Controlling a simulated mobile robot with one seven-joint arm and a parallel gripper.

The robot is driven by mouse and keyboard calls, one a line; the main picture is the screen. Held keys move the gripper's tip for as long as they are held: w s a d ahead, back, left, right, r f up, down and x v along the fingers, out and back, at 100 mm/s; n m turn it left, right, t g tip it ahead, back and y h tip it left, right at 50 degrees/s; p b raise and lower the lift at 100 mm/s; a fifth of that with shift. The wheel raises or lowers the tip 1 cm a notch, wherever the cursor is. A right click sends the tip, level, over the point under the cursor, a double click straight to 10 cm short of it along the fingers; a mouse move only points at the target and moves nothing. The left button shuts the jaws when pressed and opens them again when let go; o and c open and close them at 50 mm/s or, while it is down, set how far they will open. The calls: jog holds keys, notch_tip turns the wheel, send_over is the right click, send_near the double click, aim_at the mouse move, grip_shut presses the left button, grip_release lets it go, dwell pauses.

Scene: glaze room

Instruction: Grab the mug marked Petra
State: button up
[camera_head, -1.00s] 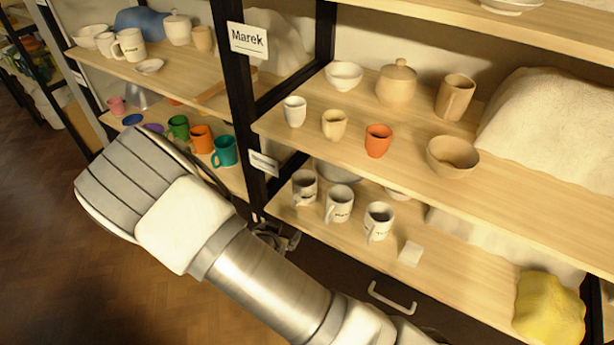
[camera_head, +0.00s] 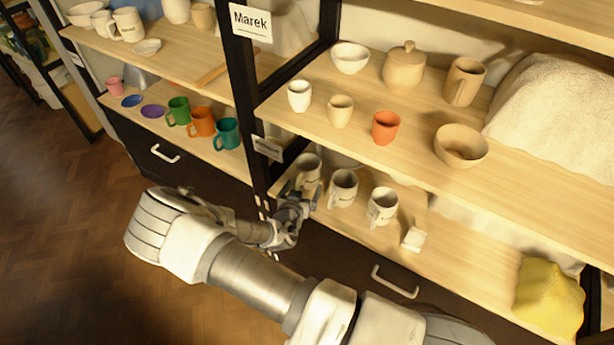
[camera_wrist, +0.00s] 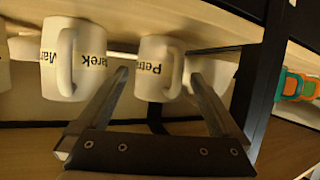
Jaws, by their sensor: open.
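My gripper (camera_wrist: 158,76) is open, with one finger to each side of the Petra mug in the wrist view. I cannot tell how far the fingertips reach around it. The jaws hold nothing.
A mug marked Marek (camera_wrist: 72,62) stands close beside Petra's, left in the wrist view. Another pale mug (camera_head: 382,205) and a white block (camera_head: 413,239) are farther right in the head view. A black shelf post (camera_wrist: 262,75) is close on the other side. The upper shelf (camera_head: 400,165) overhangs.

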aim_at(306, 180)
jog(key=b+x, duration=0.1)
jog(key=x, duration=0.6)
jog(key=shift+w+f, duration=0.2)
jog(key=shift+w, duration=0.1)
jog(key=shift+r, duration=0.1)
jog(key=c, duration=1.3)
